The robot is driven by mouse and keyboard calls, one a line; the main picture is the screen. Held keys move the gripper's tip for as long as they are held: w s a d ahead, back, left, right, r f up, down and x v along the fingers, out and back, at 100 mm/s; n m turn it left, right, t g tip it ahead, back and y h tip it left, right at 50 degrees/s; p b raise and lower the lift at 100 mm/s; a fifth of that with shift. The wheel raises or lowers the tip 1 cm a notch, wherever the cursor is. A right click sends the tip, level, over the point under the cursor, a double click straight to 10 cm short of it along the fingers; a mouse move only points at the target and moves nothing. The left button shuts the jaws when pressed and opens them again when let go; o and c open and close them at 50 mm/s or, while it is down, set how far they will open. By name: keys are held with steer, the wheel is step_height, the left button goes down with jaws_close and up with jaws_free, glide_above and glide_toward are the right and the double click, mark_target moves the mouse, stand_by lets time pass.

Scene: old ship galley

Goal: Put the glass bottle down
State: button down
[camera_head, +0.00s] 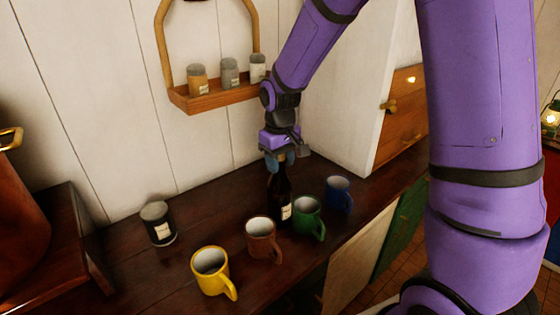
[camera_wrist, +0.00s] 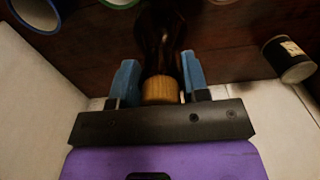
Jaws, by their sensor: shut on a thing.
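The dark glass bottle (camera_head: 279,198) with a pale label is upright at the wooden counter (camera_head: 180,262), behind the brown and green mugs. Whether its base touches the counter cannot be told, as the mugs are close in front. My gripper (camera_head: 280,160) is above it, pointing down, shut on the bottle's neck. In the wrist view my gripper (camera_wrist: 160,84) has its blue fingers on both sides of the bottle's cork top (camera_wrist: 160,91), and the dark bottle body (camera_wrist: 158,45) extends away beyond it.
Yellow (camera_head: 211,272), brown (camera_head: 262,238), green (camera_head: 308,216) and blue (camera_head: 338,194) mugs line the counter's front. A dark jar (camera_head: 158,223) stands left. A wall shelf (camera_head: 215,97) with small jars hangs behind; a white cabinet side (camera_head: 345,95) is right. Counter between jar and bottle is clear.

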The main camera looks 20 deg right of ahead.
steer(key=shift+f, duration=0.1)
steer(key=c, duration=0.6)
jaws_free()
